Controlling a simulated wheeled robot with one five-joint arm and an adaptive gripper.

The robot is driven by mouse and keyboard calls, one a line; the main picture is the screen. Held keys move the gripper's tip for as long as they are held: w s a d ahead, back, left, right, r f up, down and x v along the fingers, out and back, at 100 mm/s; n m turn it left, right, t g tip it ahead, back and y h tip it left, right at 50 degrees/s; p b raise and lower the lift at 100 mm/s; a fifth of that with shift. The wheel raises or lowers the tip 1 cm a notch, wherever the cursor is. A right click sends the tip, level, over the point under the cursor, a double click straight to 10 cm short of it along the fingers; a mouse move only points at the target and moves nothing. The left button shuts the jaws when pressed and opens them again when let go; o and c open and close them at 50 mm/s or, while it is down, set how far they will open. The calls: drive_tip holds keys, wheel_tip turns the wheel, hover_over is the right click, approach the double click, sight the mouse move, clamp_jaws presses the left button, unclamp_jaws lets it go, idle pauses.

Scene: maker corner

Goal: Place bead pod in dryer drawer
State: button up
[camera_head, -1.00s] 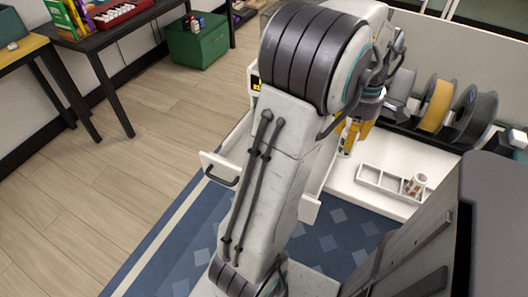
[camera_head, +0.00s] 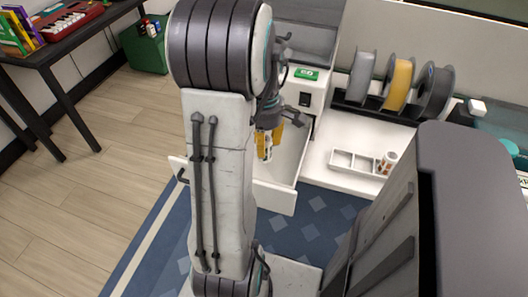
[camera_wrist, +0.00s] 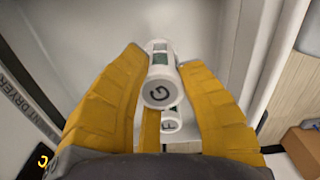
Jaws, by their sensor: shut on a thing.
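My gripper (camera_head: 268,140) has yellow fingers and hangs over the pulled-out dryer drawer (camera_head: 278,197). In the wrist view the gripper (camera_wrist: 160,62) is shut on a white bead pod (camera_wrist: 160,92) with a dark "G" on its round end and a green window. The pod also shows small at the fingertips in the head view (camera_head: 265,153). A second white round end with a letter (camera_wrist: 171,125) shows below the pod, partly hidden. The drawer's pale floor and walls (camera_wrist: 232,45) lie around the fingers. My arm hides the drawer's left part.
The white dryer (camera_head: 307,92) stands behind the drawer, with a green label on top. To its right are filament spools (camera_head: 401,84) and a white divided tray (camera_head: 343,158) with an orange-and-white pod (camera_head: 387,163) at its right end. A blue rug (camera_head: 315,230) lies below.

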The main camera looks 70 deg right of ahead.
drive_tip(key=shift+f, duration=2)
drive_tip(key=shift+f+b, duration=0.15)
drive_tip(key=shift+b, duration=0.2)
drive_tip(key=o, duration=1.1)
drive_tip(key=shift+o, duration=0.2)
wheel_tip(320, 180, up, 12)
drive_tip(key=shift+r+p, duration=0.15)
drive_tip(key=shift+p, duration=0.85)
